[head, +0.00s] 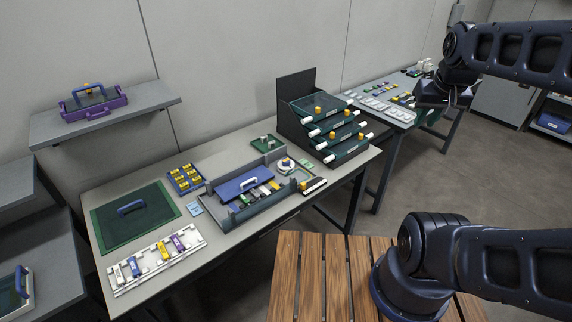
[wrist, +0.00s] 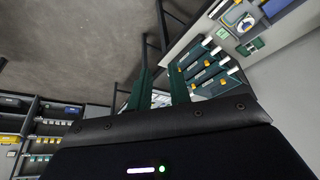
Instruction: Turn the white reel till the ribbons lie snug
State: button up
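Coloured pieces lie in the tray beside a blue plate with a white handle (head: 248,183). The ribbons are too small to make out, so I cannot tell how they lie. My gripper (head: 432,117) is far right of the reel, raised near the far bench. In the wrist view its two green fingers (wrist: 161,85) stand apart with nothing between them.
A dark rack of green drawers (head: 325,120) with white handles stands right of the reel. A green mat (head: 135,215), a yellow-block tray (head: 185,178) and a white rack (head: 155,259) lie to the left. A purple carrier (head: 93,104) rests on the wall shelf.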

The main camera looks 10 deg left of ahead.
jog(key=o, duration=0.3)
jog(key=shift+w+a, duration=0.2)
jog(key=shift+w, duration=0.2)
jog(key=o, duration=0.4)
jog(key=w+a+n, duration=0.2)
jog(key=w, duration=0.1)
jog(key=w+a+n+g, duration=0.1)
jog(key=w+a+n, duration=0.1)
jog(key=w, duration=0.2)
jog(key=w+a+f+n, duration=0.1)
jog(key=w+a, duration=0.1)
jog(key=w, duration=0.1)
jog(key=shift+w+n+g+y, duration=0.2)
jog(key=shift+n+g+y, duration=0.1)
jog(key=shift+n+y, duration=0.1)
jog(key=shift+c, duration=0.2)
jog(key=n+g, duration=0.3)
jog(key=n, duration=1.1)
send_over(286, 160)
notch_tip(286, 160, down, 24)
jog(key=f, duration=0.1)
jog(key=shift+h, duration=0.4)
notch_tip(286, 160, down, 10)
jog(key=shift+w+r, duration=0.1)
jog(key=shift+r, duration=0.05)
jog(key=c, duration=1)
